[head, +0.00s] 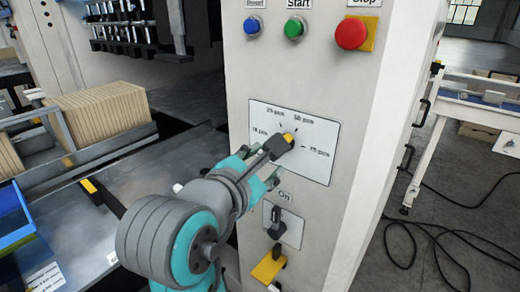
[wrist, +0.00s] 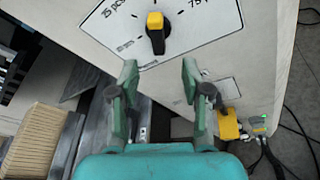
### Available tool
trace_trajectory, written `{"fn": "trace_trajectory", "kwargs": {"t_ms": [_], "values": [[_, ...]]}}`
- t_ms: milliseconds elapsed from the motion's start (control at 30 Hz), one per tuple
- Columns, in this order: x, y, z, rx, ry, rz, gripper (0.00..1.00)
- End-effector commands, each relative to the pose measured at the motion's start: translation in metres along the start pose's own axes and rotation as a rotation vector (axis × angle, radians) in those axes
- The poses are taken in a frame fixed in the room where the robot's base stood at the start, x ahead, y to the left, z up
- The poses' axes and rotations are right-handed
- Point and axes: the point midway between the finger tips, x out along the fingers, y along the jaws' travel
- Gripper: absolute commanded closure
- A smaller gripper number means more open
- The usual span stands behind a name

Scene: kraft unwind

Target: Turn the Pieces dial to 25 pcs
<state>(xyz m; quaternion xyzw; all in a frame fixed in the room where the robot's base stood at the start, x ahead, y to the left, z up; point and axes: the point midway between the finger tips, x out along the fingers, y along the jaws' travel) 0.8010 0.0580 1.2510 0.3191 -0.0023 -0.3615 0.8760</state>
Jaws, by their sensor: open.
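The Pieces dial is a black knob with a yellow pointer end (head: 289,138) on a white label plate (head: 322,168). In the wrist view the dial (wrist: 156,38) stands just beyond my fingertips, its yellow end up, between the 25 pcs and 75 pcs marks, so roughly towards 50 pcs. The 50 pcs label is cut off there. My gripper (head: 270,166) is open in front of the plate, with nothing between its fingers. In the wrist view the gripper (wrist: 159,75) has its fingers apart below the dial, not around it. In the head view my arm partly covers the plate.
Above are a blue button (head: 253,25), a green Start button (head: 294,28) and a red Stop button (head: 351,32). Below are a black On switch (head: 287,222) and a yellow part (head: 268,266). Stacked brown sheets (head: 105,118) lie left. Cables (head: 400,235) lie on the floor right.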

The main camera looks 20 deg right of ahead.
Motion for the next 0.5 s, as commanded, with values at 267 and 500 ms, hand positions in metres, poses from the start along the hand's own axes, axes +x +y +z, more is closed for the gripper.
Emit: {"fn": "trace_trajectory", "kwargs": {"t_ms": [267, 500], "values": [[-0.031, 0.014, 0.030, -0.040, 0.066, -0.074, 0.52], [-0.025, 0.013, 0.033, -0.049, 0.075, -0.086, 0.52]]}}
